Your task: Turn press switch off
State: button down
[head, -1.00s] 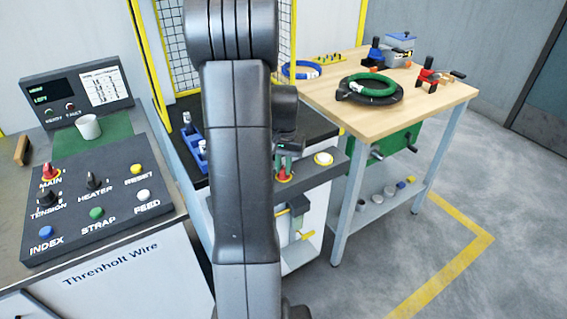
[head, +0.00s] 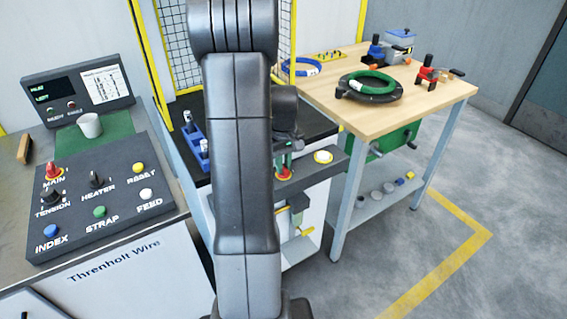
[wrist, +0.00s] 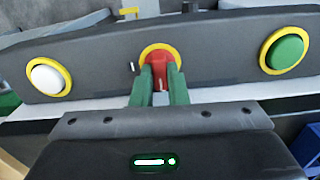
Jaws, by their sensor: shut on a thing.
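The press switch (wrist: 159,58) is a red rotary knob in a yellow ring on the dark grey press panel (wrist: 105,67). My gripper (wrist: 161,76) has its two green fingers on either side of the knob's grip, shut on it. A pale line shows on the knob's grip, and a small white mark stands on the panel left of the ring. In the head view the red switch (head: 285,173) shows small below my wrist, partly hidden by the fingers.
A white button (wrist: 48,77) and a green button (wrist: 286,52) flank the switch, both clear of my fingers. In the head view a control desk (head: 108,222) is on the left and a wooden table (head: 433,100) with a green coil (head: 371,83) is on the right.

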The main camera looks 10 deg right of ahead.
jog(key=shift+n, duration=0.3)
jog(key=c, duration=1.4)
grip_release()
jog(key=shift+c, duration=0.2)
jog(key=shift+r, duration=0.15)
notch_tip(320, 180, up, 14)
jog(key=p, duration=0.1)
jog(key=shift+f, duration=0.2)
jog(key=shift+f, duration=0.15)
notch_tip(320, 180, down, 14)
jog(key=shift+r+b, duration=0.15)
jog(key=shift+b, duration=0.35)
